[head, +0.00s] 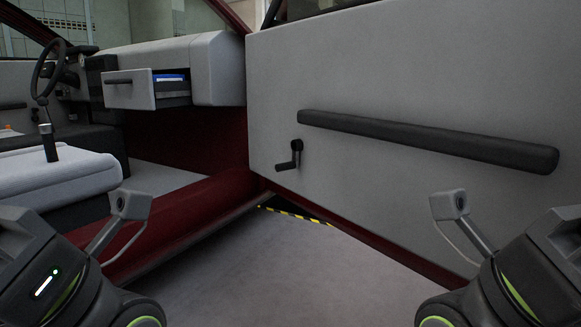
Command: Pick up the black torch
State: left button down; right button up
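I cannot make out a black torch in the head view. An open glovebox drawer (131,90) sticks out of the grey dashboard at the upper left. Something blue and white (170,78) shows inside it, and the rest of the drawer's inside is hidden. Parts of both my arms show in the lower left and lower right corners, with a small grey camera block on a stalk on each. The fingers of both grippers are out of view.
The open grey car door (400,80) fills the right side, with a black armrest (420,138) and window crank (290,157). A red sill (185,215) borders the cabin. The seat (50,172) and steering wheel (46,70) are left. The floor (270,275) between my arms is clear.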

aim_at(46, 131)
jog(key=u, duration=1.3)
